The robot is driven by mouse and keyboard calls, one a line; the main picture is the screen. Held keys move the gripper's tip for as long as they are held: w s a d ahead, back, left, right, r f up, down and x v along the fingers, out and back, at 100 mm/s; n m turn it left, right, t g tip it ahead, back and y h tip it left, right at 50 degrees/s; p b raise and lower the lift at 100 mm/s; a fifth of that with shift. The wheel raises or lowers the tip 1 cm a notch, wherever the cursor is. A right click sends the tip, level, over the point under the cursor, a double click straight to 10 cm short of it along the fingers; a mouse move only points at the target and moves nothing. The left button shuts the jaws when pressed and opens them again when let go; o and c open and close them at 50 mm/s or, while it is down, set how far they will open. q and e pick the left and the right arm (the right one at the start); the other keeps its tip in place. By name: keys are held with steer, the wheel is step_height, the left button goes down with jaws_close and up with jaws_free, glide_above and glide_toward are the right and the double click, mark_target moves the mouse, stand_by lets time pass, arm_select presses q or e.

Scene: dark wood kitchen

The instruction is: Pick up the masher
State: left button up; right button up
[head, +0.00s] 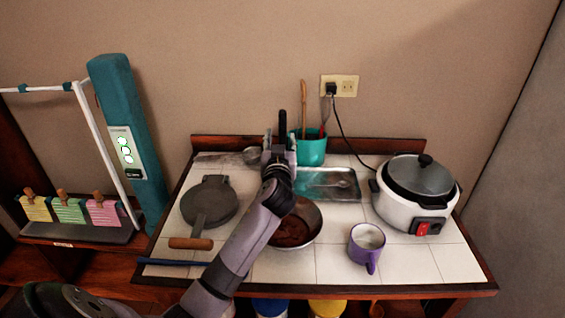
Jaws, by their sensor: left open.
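I cannot make out the masher for certain. A teal holder (311,151) at the back of the tiled table holds a wooden-handled utensil (304,105) and a thinner, darker one; their lower ends are hidden. My left gripper (280,142) is open at the back of the table, just left of the holder. A dark upright piece shows at its tip; I cannot tell whether it is a finger or a handle. My arm hides part of the table behind it. My right gripper is not in view.
A metal tray (328,184) lies before the holder. A bowl of brown food (296,228) is beside my forearm. A purple mug (367,244) and white cooker (408,209) stand to the right. A round dark iron (210,204) lies left. Front right tiles are clear.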

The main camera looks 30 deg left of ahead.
mark_target(282, 132)
arm_select(q)
steer(key=shift+w+a+r, duration=0.1)
steer(key=shift+w, duration=0.1)
steer(key=p+x, duration=0.1)
steer(key=x, duration=0.3)
steer(key=shift+w+p, duration=0.15)
steer(key=shift+p, duration=0.25)
steer(key=shift+w, duration=0.3)
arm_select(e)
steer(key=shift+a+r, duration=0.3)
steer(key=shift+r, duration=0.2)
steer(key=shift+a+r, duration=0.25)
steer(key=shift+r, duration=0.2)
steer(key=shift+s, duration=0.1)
arm_select(q)
steer(key=shift+c, duration=0.4)
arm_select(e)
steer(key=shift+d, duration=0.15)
arm_select(q)
steer(key=c, duration=0.3)
jaws_close()
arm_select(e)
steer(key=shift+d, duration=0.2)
